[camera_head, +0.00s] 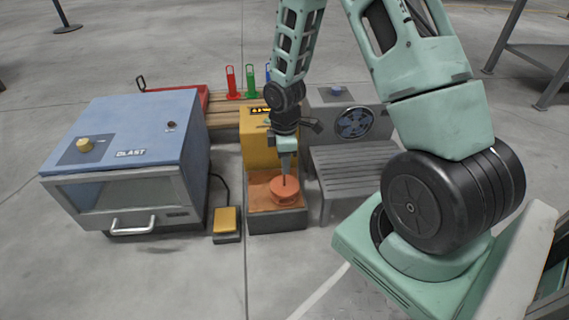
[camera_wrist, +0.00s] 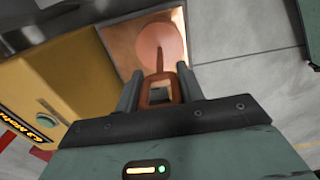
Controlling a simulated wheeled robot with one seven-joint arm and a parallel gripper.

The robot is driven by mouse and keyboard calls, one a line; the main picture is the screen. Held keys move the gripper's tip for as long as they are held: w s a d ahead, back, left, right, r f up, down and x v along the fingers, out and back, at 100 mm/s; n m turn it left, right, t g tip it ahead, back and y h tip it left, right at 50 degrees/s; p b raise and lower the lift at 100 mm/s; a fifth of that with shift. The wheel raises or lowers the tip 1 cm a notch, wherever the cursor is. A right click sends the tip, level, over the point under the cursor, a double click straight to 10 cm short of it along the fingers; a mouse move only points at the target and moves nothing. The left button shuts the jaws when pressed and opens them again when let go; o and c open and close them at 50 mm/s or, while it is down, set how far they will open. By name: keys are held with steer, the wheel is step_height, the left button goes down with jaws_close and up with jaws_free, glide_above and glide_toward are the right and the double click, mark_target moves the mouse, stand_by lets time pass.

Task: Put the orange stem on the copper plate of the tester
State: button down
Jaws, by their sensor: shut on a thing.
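The orange stem has a round orange base (camera_head: 287,192), a thin shaft and a loop handle. My gripper (camera_head: 286,170) is shut on its handle from above, and the stem looks upright. In the wrist view the loop handle (camera_wrist: 160,92) sits between the two fingers, with the round base (camera_wrist: 160,44) beyond. The yellow tester (camera_head: 257,142) has a copper plate (camera_head: 260,193) in a dark tray at its front. The base is over the copper plate, toward its right part. I cannot tell whether it touches the plate or is just above it.
A blue blast cabinet (camera_head: 150,130) and a yellow pedal (camera_head: 226,220) stand left of the tester. A grey slatted bench (camera_head: 355,170) with a fan unit (camera_head: 352,122) is close on the right. Red (camera_head: 231,82) and green (camera_head: 250,82) stems stand behind on a wooden rack.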

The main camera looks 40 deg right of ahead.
steer(key=c, duration=0.9)
jaws_free()
steer(key=shift+r, duration=0.1)
step_height(320, 180, up, 12)
steer(key=p, duration=0.8)
steer(key=shift+a+p, duration=0.1)
steer(key=shift+p, duration=0.25)
steer(key=s+a+r, duration=0.2)
steer(key=a+r, duration=0.4)
steer(key=a, duration=0.3)
steer(key=s+a+r+m, duration=0.1)
steer(key=s+a+r, duration=0.2)
steer(key=s+a, duration=0.2)
steer(key=s+a+r+m, duration=0.1)
steer(key=s+a+r, duration=0.3)
steer(key=s+a, duration=0.2)
steer(key=s+a+r+m, duration=0.1)
steer(key=s+a+r, duration=0.3)
steer(key=s, duration=0.4)
steer(key=shift+a+m+y, duration=0.3)
steer(key=shift+a, duration=0.5)
